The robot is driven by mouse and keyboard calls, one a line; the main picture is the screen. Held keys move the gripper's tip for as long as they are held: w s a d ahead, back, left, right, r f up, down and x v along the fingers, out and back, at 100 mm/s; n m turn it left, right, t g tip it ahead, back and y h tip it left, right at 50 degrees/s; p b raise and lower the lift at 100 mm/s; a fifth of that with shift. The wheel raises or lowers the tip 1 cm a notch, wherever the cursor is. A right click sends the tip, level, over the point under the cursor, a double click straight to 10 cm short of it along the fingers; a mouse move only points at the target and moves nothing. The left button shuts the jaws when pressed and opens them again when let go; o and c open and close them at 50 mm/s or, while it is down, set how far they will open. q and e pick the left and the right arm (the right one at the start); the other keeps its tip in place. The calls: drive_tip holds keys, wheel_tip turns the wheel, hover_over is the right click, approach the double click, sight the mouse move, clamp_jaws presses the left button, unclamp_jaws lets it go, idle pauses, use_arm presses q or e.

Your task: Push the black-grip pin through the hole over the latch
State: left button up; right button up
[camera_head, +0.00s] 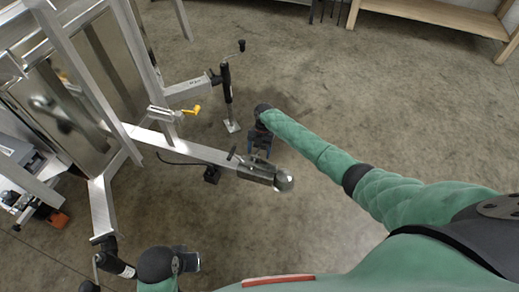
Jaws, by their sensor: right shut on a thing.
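The silver trailer coupler (284,180) sits at the end of the aluminium tongue (195,150). The latch (257,170) is on top, just behind the ball end, with a small dark lever (232,153) sticking up beside it. My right gripper (259,152) is just beyond the coupler, pointing down at the latch area, and is shut on the black-grip pin. The pin and the hole are too small or hidden by the gripper to make out. My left gripper (191,262) is at the bottom edge, away from the coupler; its fingers do not show clearly.
A black jack block (212,174) hangs beside the tongue. A wooden bench (430,12) is at the back; the concrete floor at right is clear.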

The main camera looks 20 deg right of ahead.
use_arm(q)
drive_tip(key=shift+r+p, duration=0.4)
drive_tip(key=shift+r, duration=0.05)
use_arm(e)
drive_tip(key=shift+s+a, duration=0.4)
drive_tip(key=shift+s, duration=0.15)
drive_tip(key=o, duration=1.1)
use_arm(q)
drive_tip(key=shift+f, duration=0.1)
wheel_tip(320, 180, down, 10)
drive_tip(key=a+g+y, duration=0.1)
drive_tip(key=a, duration=0.2)
use_arm(e)
drive_tip(key=shift+b+v, duration=0.35)
drive_tip(key=shift+v, duration=0.7)
use_arm(q)
wheel_tip(320, 180, up, 7)
drive_tip(key=b, duration=0.1)
drive_tip(key=shift+s, duration=0.4)
use_arm(e)
drive_tip(key=shift+v, duration=2.85)
drive_tip(key=shift+w, duration=0.1)
